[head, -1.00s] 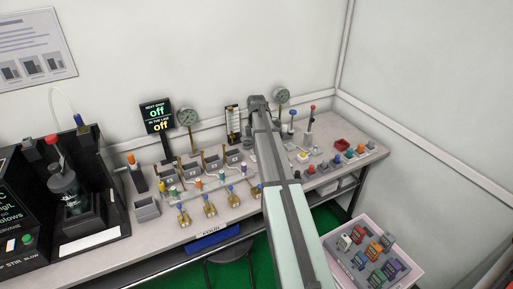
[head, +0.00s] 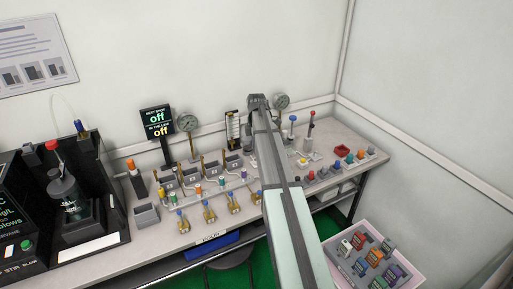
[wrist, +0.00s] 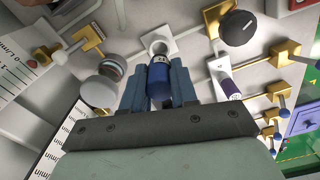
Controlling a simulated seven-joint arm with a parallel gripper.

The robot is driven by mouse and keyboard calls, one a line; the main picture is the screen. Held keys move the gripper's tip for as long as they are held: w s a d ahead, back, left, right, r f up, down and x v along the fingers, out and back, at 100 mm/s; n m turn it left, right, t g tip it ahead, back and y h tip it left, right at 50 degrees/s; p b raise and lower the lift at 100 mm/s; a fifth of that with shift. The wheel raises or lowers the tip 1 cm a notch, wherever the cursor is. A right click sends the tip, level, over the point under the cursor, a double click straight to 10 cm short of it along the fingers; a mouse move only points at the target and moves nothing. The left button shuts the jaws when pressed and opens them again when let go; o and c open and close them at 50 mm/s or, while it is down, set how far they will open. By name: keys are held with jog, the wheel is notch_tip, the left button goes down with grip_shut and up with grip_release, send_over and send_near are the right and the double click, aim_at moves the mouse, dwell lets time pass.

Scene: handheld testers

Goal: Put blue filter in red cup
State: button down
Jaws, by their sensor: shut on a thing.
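In the wrist view, my gripper (wrist: 158,88) is shut on the blue filter (wrist: 160,78), a dark blue cylinder with a pale mark near its top. Its far end lies close to a white square socket (wrist: 158,44) with a round opening; I cannot tell whether it is seated there or clear. In the head view, my arm hides the fingers and the filter. A small red open dish (head: 341,151) stands toward the right end of the bench, well right of my arm. Other small red-topped pieces are near it, so I cannot be sure which is the red cup.
A purple-and-white cylinder (wrist: 229,88), a dark round knob (wrist: 238,28) and brass valves (wrist: 96,37) stand close around my gripper. A pink tray (head: 413,272) stands at the lower right.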

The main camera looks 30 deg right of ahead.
jog(key=shift+r, duration=0.35)
